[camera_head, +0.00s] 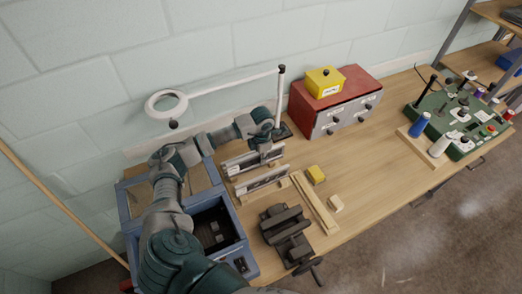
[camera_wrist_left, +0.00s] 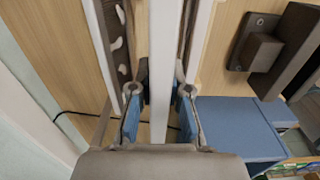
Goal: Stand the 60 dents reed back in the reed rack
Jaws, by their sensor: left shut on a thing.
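Two long, narrow reed-like pieces lie parallel at the back of the bench in the head view, a rear one (camera_head: 240,162) and a front one (camera_head: 262,181). The reed rack cannot be told apart clearly from them, and dent labels are too small to read. My left gripper (camera_head: 265,152) is over the rear piece. In the left wrist view, my left gripper (camera_wrist_left: 160,100) has its blue pads on both sides of a pale upright strip, the reed (camera_wrist_left: 161,45), and is shut on it. Parallel rails flank it closely. My right gripper is not in view.
A magnifier lamp (camera_head: 165,104) stands behind. A red cabinet (camera_head: 336,105) carries a yellow box (camera_head: 324,82). A blue open box (camera_head: 240,254) is left; the bench's right middle is clear.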

